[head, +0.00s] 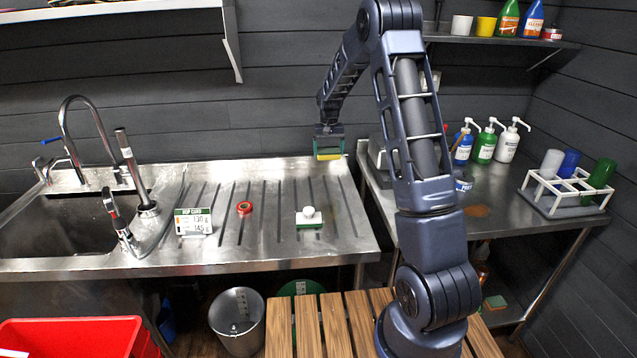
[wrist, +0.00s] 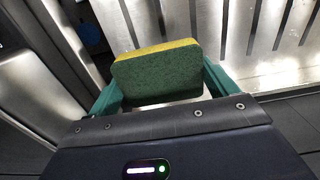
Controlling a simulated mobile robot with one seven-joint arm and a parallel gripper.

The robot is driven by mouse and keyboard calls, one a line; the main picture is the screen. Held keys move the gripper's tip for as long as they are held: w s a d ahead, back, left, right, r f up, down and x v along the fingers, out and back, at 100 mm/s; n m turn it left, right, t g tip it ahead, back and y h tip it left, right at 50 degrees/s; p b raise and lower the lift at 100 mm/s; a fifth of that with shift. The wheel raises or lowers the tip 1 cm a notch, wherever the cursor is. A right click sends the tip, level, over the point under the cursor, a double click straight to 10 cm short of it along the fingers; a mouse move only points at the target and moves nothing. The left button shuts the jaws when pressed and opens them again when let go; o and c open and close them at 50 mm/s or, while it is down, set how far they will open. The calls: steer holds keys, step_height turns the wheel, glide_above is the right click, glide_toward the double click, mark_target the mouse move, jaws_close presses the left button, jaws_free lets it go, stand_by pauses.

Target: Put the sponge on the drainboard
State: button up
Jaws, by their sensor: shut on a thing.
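The sponge is yellow with a dark green scouring side. In the wrist view the sponge (wrist: 158,75) sits between the two green fingers of my gripper (wrist: 160,92), which is shut on it. In the head view my gripper (head: 328,142) holds the sponge (head: 328,155) near the back right corner of the drainboard (head: 275,230). The drainboard is the grooved steel surface to the right of the sink. The sponge appears to be above the board; the gap under it is hard to judge.
The sink (head: 65,225) with taps is at left. A right-hand table holds pump bottles (head: 484,145) and a bottle rack (head: 565,190). The board's back right part is clear.

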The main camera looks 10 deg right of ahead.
mark_target(328, 185)
step_height(328, 185, down, 14)
steer(key=shift+r, duration=0.2)
stand_by(0.4)
steer(key=shift+f, duration=0.1)
